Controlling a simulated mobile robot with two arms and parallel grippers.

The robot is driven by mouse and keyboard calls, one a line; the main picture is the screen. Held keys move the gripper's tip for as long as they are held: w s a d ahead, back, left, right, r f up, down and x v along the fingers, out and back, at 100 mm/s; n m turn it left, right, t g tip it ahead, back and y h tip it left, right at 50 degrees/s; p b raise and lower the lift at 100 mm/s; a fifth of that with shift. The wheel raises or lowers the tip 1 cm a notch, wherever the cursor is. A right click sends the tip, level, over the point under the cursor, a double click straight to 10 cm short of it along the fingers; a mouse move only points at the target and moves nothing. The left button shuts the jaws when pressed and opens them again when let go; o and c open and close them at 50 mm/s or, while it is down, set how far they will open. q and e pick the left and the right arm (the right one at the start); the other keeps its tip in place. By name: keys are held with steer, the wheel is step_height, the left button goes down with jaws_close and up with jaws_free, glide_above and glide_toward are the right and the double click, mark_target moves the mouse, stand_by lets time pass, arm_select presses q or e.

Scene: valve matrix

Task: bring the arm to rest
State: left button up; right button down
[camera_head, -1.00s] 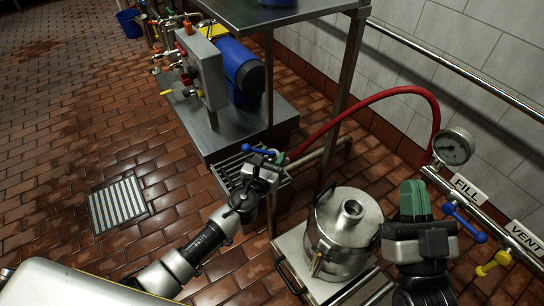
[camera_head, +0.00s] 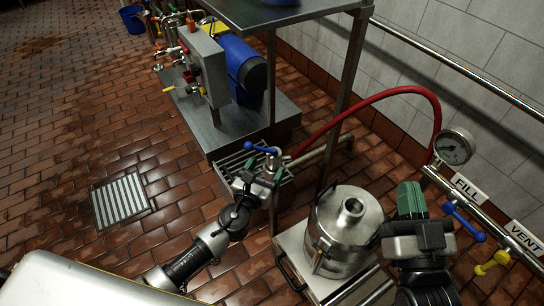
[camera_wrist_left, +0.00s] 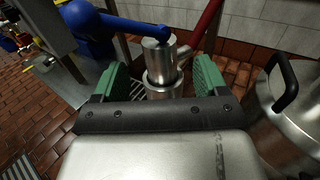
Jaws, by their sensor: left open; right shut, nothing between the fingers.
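My left gripper (camera_head: 260,178) is open, with green finger pads. In the left wrist view its pads (camera_wrist_left: 155,85) stand to either side of a steel valve body (camera_wrist_left: 158,62). A blue lever handle (camera_head: 260,148) sits on top of this valve, and the red hose leads off it. I cannot tell whether the pads touch the valve. My right gripper (camera_head: 411,200) is shut and empty, pointing up at the right, beside the steel pot and in front of the wall pipe.
A lidded steel pot (camera_head: 345,230) stands on a cart between my arms. A red hose (camera_head: 385,93) arcs to the wall pipe by a gauge (camera_head: 454,147). The FILL handle (camera_head: 465,222) is blue, the VENT handle (camera_head: 494,262) yellow. A floor grate (camera_head: 120,200) lies at left.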

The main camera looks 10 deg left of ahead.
arm_select(q)
steer(key=s, duration=0.2)
steer(key=s+a, duration=0.1)
steer(key=s, duration=0.2)
steer(key=shift+s+a, duration=0.1)
